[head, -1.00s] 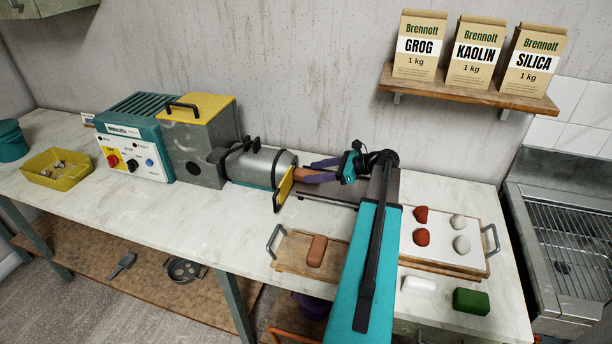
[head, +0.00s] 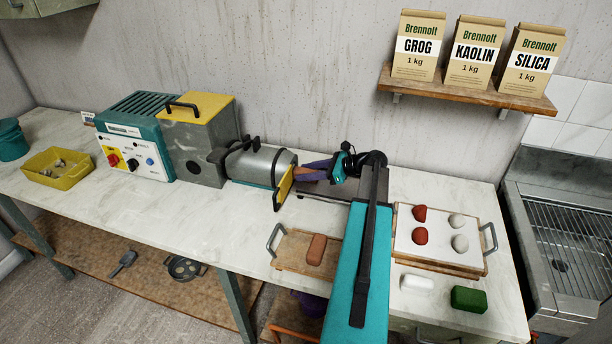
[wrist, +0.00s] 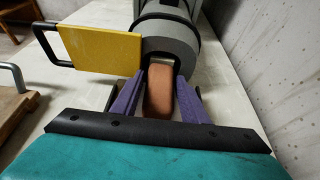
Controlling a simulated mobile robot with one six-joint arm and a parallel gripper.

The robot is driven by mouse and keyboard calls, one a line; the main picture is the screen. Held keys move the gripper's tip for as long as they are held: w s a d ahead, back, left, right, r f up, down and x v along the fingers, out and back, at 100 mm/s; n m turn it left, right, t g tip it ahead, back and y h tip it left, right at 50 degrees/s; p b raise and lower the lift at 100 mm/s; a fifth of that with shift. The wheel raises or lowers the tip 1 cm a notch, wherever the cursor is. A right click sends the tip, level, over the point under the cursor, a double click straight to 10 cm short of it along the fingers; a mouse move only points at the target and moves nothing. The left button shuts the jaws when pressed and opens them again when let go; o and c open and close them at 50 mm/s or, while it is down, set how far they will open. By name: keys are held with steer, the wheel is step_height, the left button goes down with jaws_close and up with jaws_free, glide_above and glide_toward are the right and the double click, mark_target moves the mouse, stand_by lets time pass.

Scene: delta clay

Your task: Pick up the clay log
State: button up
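The orange-brown clay log (wrist: 160,92) sticks out of the mouth of the grey extruder barrel (wrist: 168,38) in the wrist view. In the head view the log (head: 302,174) shows as a small piece by the barrel's end. My gripper (wrist: 161,80) has two purple fingers, one on each side of the log, with their tips near the barrel mouth. The fingers look open, with narrow gaps beside the log; contact at the tips is hard to judge. My gripper also shows in the head view (head: 302,169). The log's far end is hidden inside the barrel.
The yellow hinged plate (wrist: 100,50) stands open beside the mouth. A wooden tray (head: 288,252) with a brown block (head: 317,249) lies in front. A board (head: 436,250) with red and grey lumps, a white block (head: 416,284) and a green block (head: 468,299) are at right.

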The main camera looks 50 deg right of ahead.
mark_target(311, 171)
steer(key=c, duration=0.9)
steer(key=shift+r, duration=0.15)
steer(key=shift+s+d+r+b, duration=0.1)
steer(key=shift+s+r+b, duration=0.05)
steer(key=shift+b, duration=0.2)
steer(key=shift+r, duration=0.4)
steer(key=r, duration=0.2)
steer(key=r+b, duration=0.1)
steer(key=r, duration=0.2)
steer(key=shift+s+d+r+b, duration=0.2)
steer(key=shift+s+r+b, duration=0.1)
steer(key=shift+s, duration=0.05)
steer(key=s+d+b, duration=0.1)
steer(key=s+d, duration=0.3)
steer(key=s, duration=0.4)
steer(key=s+d+b, duration=0.2)
steer(key=s+d, duration=0.2)
steer(key=s, duration=0.4)
steer(key=shift+s+d, duration=0.3)
steer(key=shift+s, duration=0.05)
steer(key=shift+r, duration=0.1)
